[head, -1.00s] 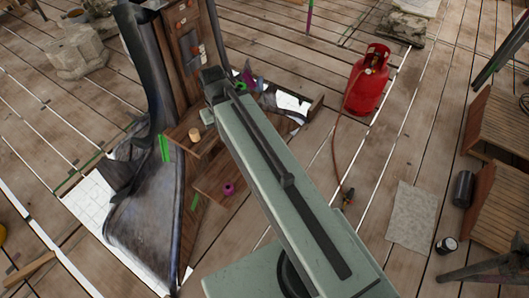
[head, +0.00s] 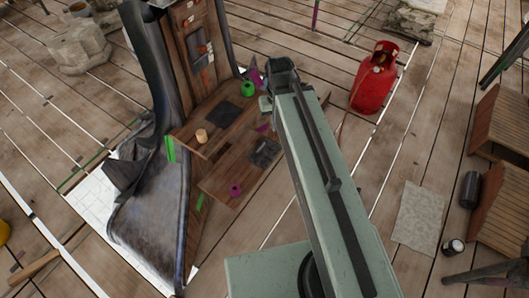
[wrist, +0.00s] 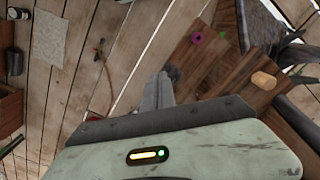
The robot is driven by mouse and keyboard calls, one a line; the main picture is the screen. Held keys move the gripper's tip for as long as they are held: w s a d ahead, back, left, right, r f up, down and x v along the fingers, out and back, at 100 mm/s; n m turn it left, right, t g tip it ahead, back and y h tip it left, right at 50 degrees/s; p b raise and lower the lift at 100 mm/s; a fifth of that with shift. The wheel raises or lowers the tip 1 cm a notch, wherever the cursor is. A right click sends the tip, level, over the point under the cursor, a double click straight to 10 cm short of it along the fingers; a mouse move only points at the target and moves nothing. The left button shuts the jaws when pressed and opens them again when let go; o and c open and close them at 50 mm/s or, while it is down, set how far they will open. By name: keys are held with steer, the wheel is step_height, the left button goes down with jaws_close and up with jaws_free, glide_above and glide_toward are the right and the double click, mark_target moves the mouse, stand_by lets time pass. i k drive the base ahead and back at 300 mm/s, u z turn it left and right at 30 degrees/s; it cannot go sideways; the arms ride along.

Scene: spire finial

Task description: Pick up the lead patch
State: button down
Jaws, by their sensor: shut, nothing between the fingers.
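I cannot tell for certain which piece is the lead patch. A thin dark grey square (head: 226,114) lies flat on the upper wooden shelf of the spire. A second dark piece (head: 264,153) lies on the lower shelf, beside my arm. A dark grey patch also shows on the upright wooden face (head: 203,55). In the wrist view, my gripper (wrist: 158,92) is shut and empty, pointing toward the edge of the wooden shelf (wrist: 215,62). No dark square shows clearly there. In the head view my fingertips are hidden by my arm.
A wooden cylinder (head: 201,136), a green ring (head: 247,88) and a purple ring (head: 235,190) sit on the shelves. A red gas bottle (head: 375,78) stands on the planks at right. A grey sheet (head: 418,217) lies on open floor.

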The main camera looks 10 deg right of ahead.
mark_target(263, 151)
steer(key=u, duration=1.85)
steer(key=k, duration=1.35)
steer(key=z, duration=0.3)
steer(key=i, duration=1)
steer(key=u, duration=0.05)
